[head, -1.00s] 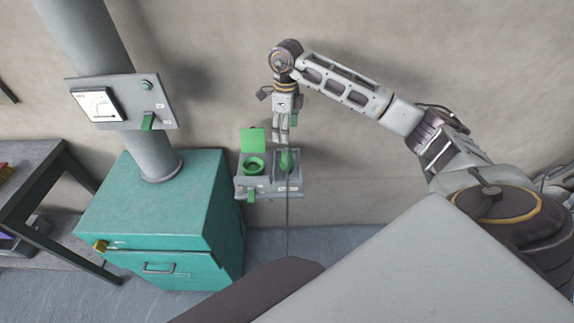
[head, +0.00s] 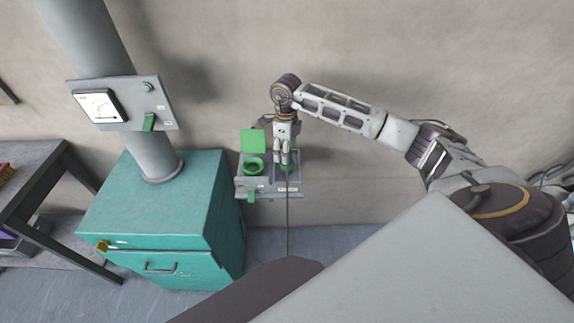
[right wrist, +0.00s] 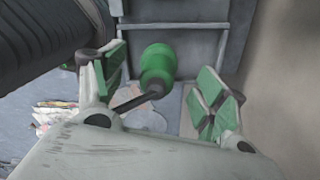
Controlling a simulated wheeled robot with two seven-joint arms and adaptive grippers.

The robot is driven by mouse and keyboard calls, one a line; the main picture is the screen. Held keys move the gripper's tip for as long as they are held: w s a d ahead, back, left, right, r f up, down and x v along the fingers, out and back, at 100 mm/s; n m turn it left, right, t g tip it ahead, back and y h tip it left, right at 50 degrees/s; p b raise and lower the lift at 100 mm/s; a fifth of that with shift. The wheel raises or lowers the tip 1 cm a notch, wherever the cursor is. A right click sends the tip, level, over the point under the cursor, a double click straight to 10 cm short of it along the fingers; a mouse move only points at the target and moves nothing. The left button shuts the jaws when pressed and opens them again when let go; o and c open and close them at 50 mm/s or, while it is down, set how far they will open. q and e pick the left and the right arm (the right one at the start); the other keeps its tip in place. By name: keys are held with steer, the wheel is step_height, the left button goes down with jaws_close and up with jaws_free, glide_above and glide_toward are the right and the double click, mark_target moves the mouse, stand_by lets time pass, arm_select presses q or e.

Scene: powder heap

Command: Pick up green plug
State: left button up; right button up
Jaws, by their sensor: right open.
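The green plug (head: 284,168) sits at the right side of a small grey wall box (head: 289,188). A thin dark cable hangs below it in the head view. My right gripper (head: 283,158) is at the plug from above and partly hides it. In the right wrist view the plug (right wrist: 156,62) shows as a rounded green body with a dark cable end, between the green-padded fingers of my right gripper (right wrist: 164,74). The fingers are spread, with visible gaps on both sides of the plug. My left gripper is out of view.
Beside the plug, the box carries a green ring socket (head: 254,166) with its green lid (head: 254,140) raised. A teal cabinet (head: 155,210) with a grey column and gauge panel (head: 122,102) stands to the left. A dark table (head: 35,165) is at the far left.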

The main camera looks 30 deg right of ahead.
mark_target(291, 165)
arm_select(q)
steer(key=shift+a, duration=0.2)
arm_select(e)
steer(key=shift+s+f+p, duration=0.15)
steer(key=shift+f+p, duration=0.2)
steer(key=shift+f, duration=0.55)
steer(key=shift+s+f, duration=0.1)
steer(key=shift+f, duration=0.8)
steer(key=shift+d+f+p, duration=0.1)
steer(key=shift+f+p, duration=0.2)
steer(key=shift+f, duration=0.45)
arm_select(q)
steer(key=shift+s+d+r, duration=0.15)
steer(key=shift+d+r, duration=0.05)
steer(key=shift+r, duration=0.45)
arm_select(e)
steer(key=c, duration=1.1)
